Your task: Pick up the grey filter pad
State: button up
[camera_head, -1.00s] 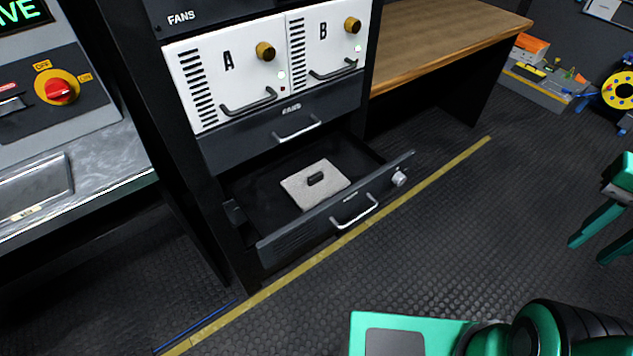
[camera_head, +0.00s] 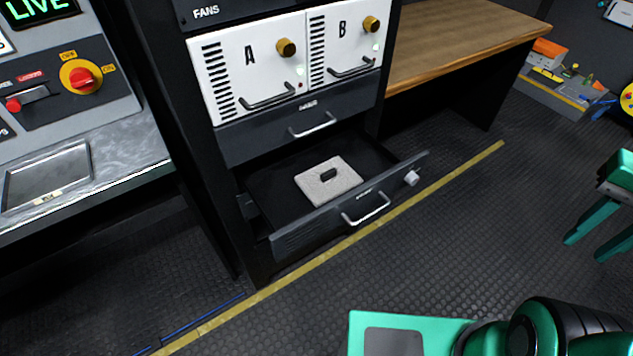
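The grey filter pad (camera_head: 342,190) is a light grey, speckled square with a small dark grip on top. It lies flat inside the open lower drawer (camera_head: 275,208) of the dark rack. The drawer front (camera_head: 335,210) has a silver handle (camera_head: 366,209) and a light knob at its right end. My gripper (camera_head: 585,249) shows at the right edge with two green fingers spread apart and nothing between them. It is well to the right of the drawer, away from the pad.
White fan units A (camera_head: 230,82) and B (camera_head: 343,38) and a shut drawer (camera_head: 300,120) sit above the open one. A grey console (camera_head: 60,110) stands left and a wooden desk (camera_head: 460,40) right. The floor before the drawer is clear, with a yellow line (camera_head: 430,190).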

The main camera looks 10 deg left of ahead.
aim_at(322, 183)
jog(key=u, duration=2.65)
jog(key=k, duration=0.95)
jog(key=z, duration=1.85)
jog(key=i, duration=1.05)
